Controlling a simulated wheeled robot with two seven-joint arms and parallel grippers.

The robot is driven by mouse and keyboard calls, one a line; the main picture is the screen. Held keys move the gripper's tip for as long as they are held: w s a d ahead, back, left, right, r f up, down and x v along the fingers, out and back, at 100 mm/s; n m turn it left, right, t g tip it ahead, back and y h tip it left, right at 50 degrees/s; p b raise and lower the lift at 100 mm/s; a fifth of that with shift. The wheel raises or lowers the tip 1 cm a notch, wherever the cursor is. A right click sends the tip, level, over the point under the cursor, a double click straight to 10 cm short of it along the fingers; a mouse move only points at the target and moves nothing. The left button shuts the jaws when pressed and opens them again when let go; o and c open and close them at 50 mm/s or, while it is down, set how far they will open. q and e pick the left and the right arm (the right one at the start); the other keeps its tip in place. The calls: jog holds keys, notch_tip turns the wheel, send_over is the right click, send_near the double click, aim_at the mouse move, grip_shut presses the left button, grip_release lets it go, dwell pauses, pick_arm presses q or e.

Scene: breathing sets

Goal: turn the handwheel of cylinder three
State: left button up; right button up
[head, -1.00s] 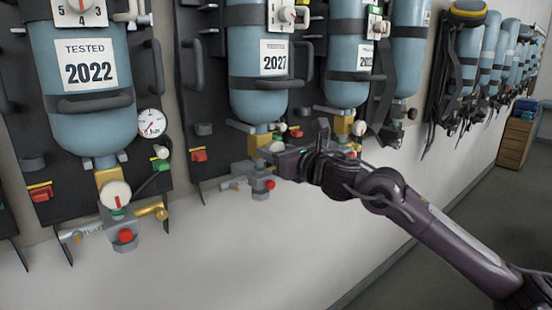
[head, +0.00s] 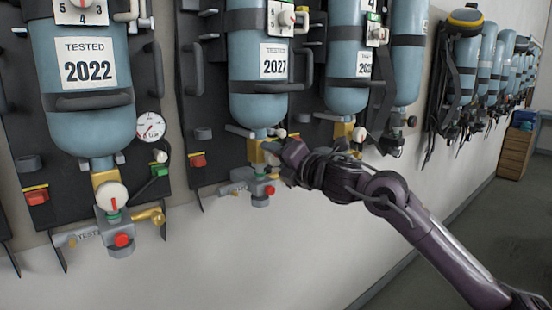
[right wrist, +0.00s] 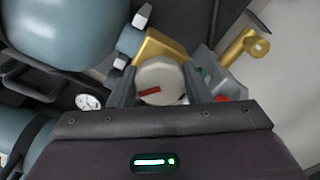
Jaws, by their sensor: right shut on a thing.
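A blue cylinder (head: 258,98) tagged 2027 hangs on the wall at the middle of the head view, with a brass valve (head: 256,154) under it. In the right wrist view its round white handwheel (right wrist: 160,78) with a red mark sits between my two fingers. My right gripper (right wrist: 159,86) is shut on this handwheel, one finger on each side. In the head view the right gripper (head: 277,152) reaches in from the right and hides most of the handwheel. I cannot read which cylinder number this is. My left gripper is not in view.
A nearer cylinder (head: 80,125) tagged 2022 hangs at left, with its own handwheel (head: 110,196) and gauge (head: 150,126). Another cylinder (head: 347,90) hangs just right of the gripper. A wooden cabinet (head: 515,153) stands far right. The wall below is clear.

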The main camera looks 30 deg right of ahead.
jog(key=m, duration=0.4)
jog(key=shift+m, duration=0.3)
jog(key=m+p, duration=0.1)
jog(key=m, duration=0.2)
jog(key=shift+m, duration=0.4)
jog(key=m+p, duration=0.1)
jog(key=m, duration=0.2)
jog(key=shift+r+m, duration=0.1)
jog(key=shift+m, duration=0.2)
jog(key=m+p, duration=0.2)
jog(key=m, duration=0.1)
jog(key=shift+m+p, duration=0.3)
jog(key=m+p, duration=0.2)
jog(key=shift+m, duration=0.4)
jog(key=m+p, duration=1.2)
jog(key=p, duration=0.2)
jog(key=shift+m, duration=0.4)
jog(key=shift+m+p, duration=0.85)
jog(key=shift+m, duration=0.05)
jog(key=m, duration=0.2)
jog(key=shift+f+m+p, duration=0.2)
jog(key=shift+m+p, duration=0.1)
jog(key=shift+m, duration=0.1)
jog(key=m, duration=0.5)
jog(key=shift+a, duration=0.1)
jog(key=m, duration=0.5)
jog(key=shift+m, duration=0.3)
